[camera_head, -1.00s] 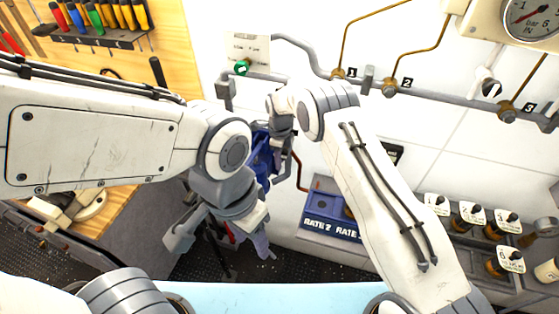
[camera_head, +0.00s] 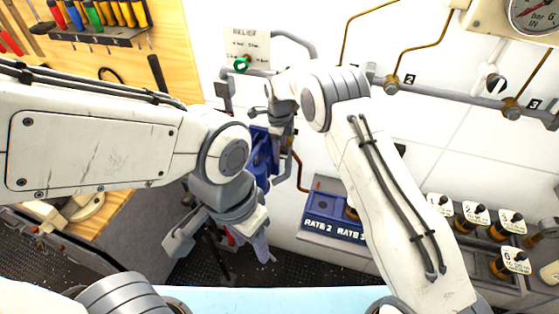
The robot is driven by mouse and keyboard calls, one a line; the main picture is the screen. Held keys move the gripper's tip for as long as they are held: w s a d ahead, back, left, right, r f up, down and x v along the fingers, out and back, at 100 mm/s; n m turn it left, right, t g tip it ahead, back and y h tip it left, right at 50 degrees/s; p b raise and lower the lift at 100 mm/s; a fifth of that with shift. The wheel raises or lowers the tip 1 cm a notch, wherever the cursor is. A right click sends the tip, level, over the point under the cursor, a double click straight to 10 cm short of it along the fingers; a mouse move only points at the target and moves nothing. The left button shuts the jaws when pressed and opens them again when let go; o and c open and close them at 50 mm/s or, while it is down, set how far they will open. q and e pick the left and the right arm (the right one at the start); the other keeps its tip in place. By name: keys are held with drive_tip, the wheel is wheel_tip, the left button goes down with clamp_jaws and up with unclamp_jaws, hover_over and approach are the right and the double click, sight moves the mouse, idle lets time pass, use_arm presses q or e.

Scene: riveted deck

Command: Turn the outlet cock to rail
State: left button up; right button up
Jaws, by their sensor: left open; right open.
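My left gripper (camera_head: 218,246) is open, low at the centre left, with its fingers apart over the dark floor. My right gripper (camera_head: 268,140) points away from me near the wall, in front of or beside a blue fitting (camera_head: 264,158). A small white cock with a dark mark (camera_head: 494,84) sits on the wall below the gauge (camera_head: 535,15). No readable label shows which fitting is the outlet cock, and the blue fitting is partly covered.
A green knob (camera_head: 241,64) sits on a relief plate (camera_head: 247,44). A grey pipe (camera_head: 445,95) with numbered brass fittings crosses the wall. Labelled knobs (camera_head: 475,216) stand at lower right. A blue rate box (camera_head: 334,216) sits below. A tool board (camera_head: 170,50) is at left.

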wheel_tip(320, 180, up, 6)
drive_tip(key=shift+f+b, duration=0.25)
drive_tip(key=shift+b, duration=0.75)
drive_tip(key=shift+r, duration=0.5)
use_arm(q)
wheel_tip(320, 180, down, 3)
drive_tip(key=shift+r, duration=0.1)
use_arm(e)
drive_tip(key=shift+a, duration=0.1)
